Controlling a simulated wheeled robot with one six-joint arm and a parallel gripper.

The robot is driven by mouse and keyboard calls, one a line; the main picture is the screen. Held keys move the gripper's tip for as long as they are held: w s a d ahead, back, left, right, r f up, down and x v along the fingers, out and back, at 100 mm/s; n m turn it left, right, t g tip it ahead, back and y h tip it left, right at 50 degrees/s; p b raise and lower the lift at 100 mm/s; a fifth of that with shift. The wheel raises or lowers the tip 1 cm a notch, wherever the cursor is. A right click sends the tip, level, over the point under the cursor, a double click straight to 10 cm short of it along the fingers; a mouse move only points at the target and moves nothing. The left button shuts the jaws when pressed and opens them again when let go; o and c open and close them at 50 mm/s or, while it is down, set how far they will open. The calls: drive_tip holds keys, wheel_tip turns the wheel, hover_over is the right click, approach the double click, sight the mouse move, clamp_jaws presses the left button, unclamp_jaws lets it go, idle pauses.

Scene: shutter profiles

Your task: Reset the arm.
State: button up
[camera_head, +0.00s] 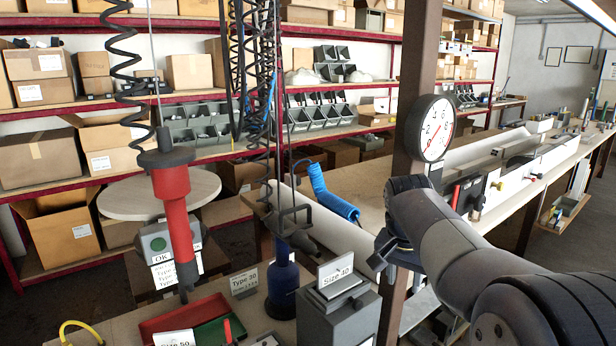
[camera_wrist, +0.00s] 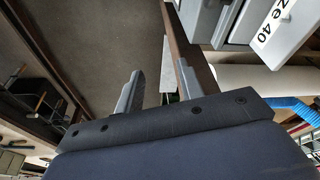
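My arm (camera_head: 440,235) reaches in from the lower right of the head view, its wrist in front of the brown post and near the bench. My gripper's fingers are hard to make out there. In the wrist view my gripper (camera_wrist: 158,80) shows two grey fingers standing well apart. Nothing is held between them. Behind the gap I see the floor, a pale strip and a brown table edge.
A post with a dial gauge (camera_head: 430,128) is close to my wrist. The wrist view shows a grey box labelled 40 (camera_wrist: 275,25) and a blue hose (camera_wrist: 290,105).

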drive_tip(key=w+d+f+n+y+b, duration=0.1)
drive_tip(key=w+d+f+n+b, duration=0.2)
drive_tip(key=d+f+n, duration=0.3)
drive_tip(key=shift+w+d+f+n+t+y+b, duration=0.3)
drive_tip(key=shift+d+f+b, duration=0.1)
drive_tip(key=shift+d+f, duration=1.7)
drive_tip(key=shift+s+a+f, duration=0.1)
drive_tip(key=shift+a+f, duration=0.1)
drive_tip(key=shift+a, duration=0.05)
